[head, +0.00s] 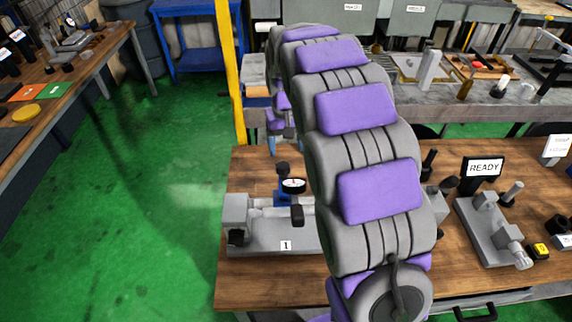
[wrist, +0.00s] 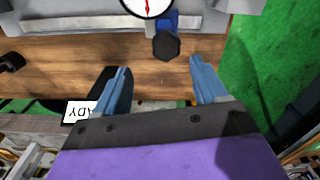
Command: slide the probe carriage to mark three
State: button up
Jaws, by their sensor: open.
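A white plate marked 1 (head: 286,245) is on the fixture's front; my arm hides the fixture's right part, and no mark three is visible. In the wrist view my gripper (wrist: 158,68) is open and empty. The black knob (wrist: 166,46) is just beyond the fingertips, between their lines, with the blue carriage (wrist: 188,21) behind it.
The wooden bench (head: 240,285) carries a READY sign (head: 482,167) and another grey fixture (head: 490,230) on the right. A yellow post (head: 230,75) stands behind the bench. Green floor (head: 150,220) is clear to the left.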

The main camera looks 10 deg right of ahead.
aim_at(283, 165)
jog(key=f, duration=0.2)
jog(key=a+f, duration=0.1)
jog(key=f, duration=0.1)
jog(key=a+f+b, duration=0.1)
jog(key=f, duration=0.1)
jog(key=shift+f, duration=0.35)
jog(key=shift+d+f, duration=0.15)
jog(key=shift+f, duration=0.1)
jog(key=shift+d, duration=0.65)
jog(key=shift+a, duration=0.55)
jog(key=c, duration=0.6)
jog(key=shift+d, duration=0.3)
grip_shut()
